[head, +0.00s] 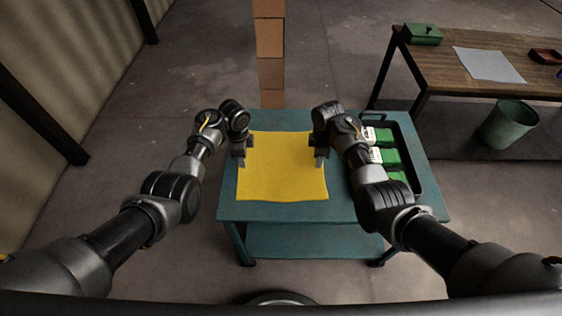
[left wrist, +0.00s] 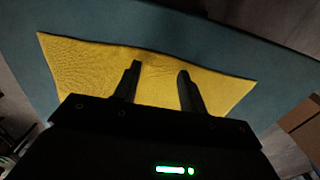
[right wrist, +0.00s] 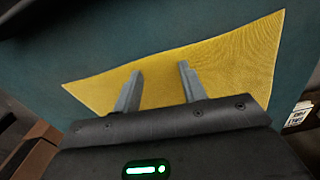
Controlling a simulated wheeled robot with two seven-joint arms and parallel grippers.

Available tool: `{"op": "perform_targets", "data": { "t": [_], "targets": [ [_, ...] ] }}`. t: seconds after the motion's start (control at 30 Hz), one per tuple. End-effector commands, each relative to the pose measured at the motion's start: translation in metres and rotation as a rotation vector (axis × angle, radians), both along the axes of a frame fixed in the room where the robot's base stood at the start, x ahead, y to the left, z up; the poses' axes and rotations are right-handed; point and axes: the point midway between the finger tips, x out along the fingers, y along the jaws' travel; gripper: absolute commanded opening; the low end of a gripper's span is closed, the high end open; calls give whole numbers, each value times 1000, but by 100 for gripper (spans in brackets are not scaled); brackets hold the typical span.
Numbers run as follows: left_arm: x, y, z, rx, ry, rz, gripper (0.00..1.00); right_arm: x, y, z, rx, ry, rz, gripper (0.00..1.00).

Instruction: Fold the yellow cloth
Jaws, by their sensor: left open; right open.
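The yellow cloth (head: 282,172) lies spread out flat on the teal table (head: 290,211). It also shows in the left wrist view (left wrist: 85,68) and in the right wrist view (right wrist: 235,60). My left gripper (head: 239,161) is open at the cloth's left edge, towards its far half. In the left wrist view its two fingers (left wrist: 158,78) stand apart with cloth behind them. My right gripper (head: 319,161) is open at the cloth's right edge, and its fingers (right wrist: 160,75) are also apart over the cloth. Whether the fingertips touch the cloth I cannot tell.
A dark tray (head: 416,178) with several green-and-white boxes (head: 384,136) stands on the table's right side, close to my right arm. A wooden workbench (head: 440,66) and a green bin (head: 509,124) are further right. A stack of brown boxes (head: 270,40) stands behind the table.

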Motion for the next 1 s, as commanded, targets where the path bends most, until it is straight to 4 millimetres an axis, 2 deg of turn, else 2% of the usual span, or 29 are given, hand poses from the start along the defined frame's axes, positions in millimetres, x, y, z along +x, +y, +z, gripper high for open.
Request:
{"op": "perform_targets", "data": {
  "t": [0.53,1.0],
  "targets": [
    [0,0,-12,1,-1,1,42,0,0,-12,-1,-1,0,42],
    [-1,1,-10,1,0,1,11,0,0,-10,-1,0,0,11]
  ]
}}
